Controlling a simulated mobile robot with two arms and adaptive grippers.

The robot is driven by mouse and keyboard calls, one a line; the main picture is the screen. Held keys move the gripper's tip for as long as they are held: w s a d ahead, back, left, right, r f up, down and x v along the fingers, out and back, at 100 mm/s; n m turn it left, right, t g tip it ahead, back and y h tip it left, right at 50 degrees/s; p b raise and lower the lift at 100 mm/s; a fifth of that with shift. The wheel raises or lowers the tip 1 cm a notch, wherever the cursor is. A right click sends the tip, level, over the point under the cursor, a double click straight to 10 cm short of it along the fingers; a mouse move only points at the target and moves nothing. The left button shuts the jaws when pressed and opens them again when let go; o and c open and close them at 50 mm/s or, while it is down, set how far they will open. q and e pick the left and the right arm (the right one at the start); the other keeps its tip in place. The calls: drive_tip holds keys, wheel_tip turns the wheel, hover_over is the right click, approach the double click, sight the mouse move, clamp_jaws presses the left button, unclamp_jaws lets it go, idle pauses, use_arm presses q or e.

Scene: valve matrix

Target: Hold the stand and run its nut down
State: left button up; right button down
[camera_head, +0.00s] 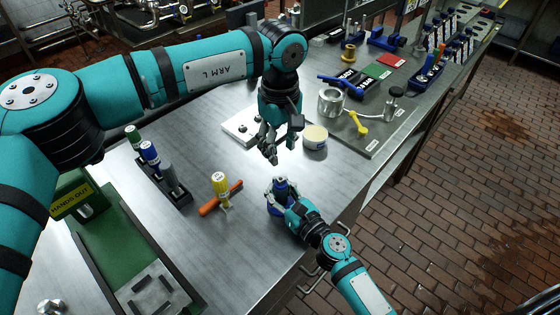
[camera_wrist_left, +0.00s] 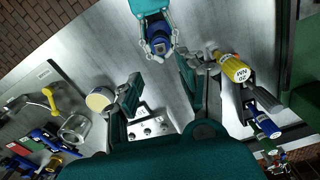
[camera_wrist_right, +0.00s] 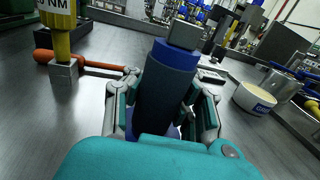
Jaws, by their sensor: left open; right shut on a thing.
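The stand (camera_head: 281,187) is a blue upright piece with a dark middle near the table's front edge. In the right wrist view the stand (camera_wrist_right: 168,85) stands between my fingers, with a grey block-like nut (camera_wrist_right: 186,34) on its top. My right gripper (camera_head: 284,203) is shut around the stand's body. My left gripper (camera_head: 269,154) is open and empty, higher up and behind the stand. In the left wrist view the stand (camera_wrist_left: 158,44) lies beyond the open fingers, apart from them. The thread under the nut is hidden.
A cream-topped tub (camera_head: 315,137) and a white plate with knobs (camera_head: 238,127) are behind. A rack of handled tools (camera_head: 165,180) is at left; a mat with a metal cup (camera_head: 331,101) is at right.

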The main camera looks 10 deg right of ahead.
use_arm(q)
drive_tip(key=shift+r, duration=1.55)
